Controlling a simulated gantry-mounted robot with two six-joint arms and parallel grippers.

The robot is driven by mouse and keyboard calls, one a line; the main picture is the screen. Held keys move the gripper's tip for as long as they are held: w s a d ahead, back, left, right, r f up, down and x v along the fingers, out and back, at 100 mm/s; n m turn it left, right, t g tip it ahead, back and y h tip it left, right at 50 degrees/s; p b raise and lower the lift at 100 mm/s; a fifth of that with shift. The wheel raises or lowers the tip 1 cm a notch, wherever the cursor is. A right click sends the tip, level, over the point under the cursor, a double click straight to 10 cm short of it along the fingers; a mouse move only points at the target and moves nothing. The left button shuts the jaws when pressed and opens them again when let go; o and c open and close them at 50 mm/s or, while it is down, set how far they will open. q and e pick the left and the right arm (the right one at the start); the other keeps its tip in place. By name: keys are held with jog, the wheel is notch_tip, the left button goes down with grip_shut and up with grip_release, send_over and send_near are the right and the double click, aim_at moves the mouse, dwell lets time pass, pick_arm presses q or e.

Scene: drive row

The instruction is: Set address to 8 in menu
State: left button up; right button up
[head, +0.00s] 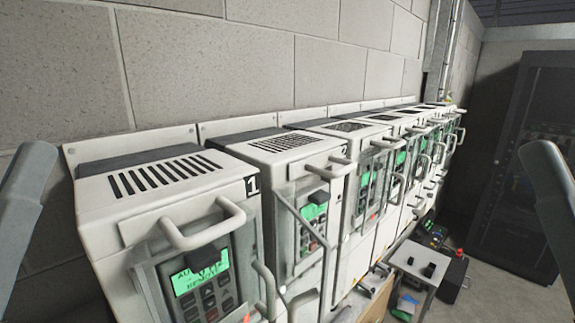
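The nearest drive, labelled 1 (252,187), is a white box on the wall with a dark front panel at the lower left. Its green-lit display (199,278) shows text partly covered by a dark shape and too small to read surely. A keypad (209,301) of dark buttons sits below the display, cut by the lower frame edge. A second drive (290,165) with a smaller green display (314,210) stands to its right. Only my grey arm links show at the left and right edges; neither gripper is in view.
Several more white drives (400,130) continue along the block wall, with protruding handles (205,232) and a thin frame before the second one. A small white table (420,262) with items stands beyond. A black rack (525,150) is at the right; some grey floor is clear.

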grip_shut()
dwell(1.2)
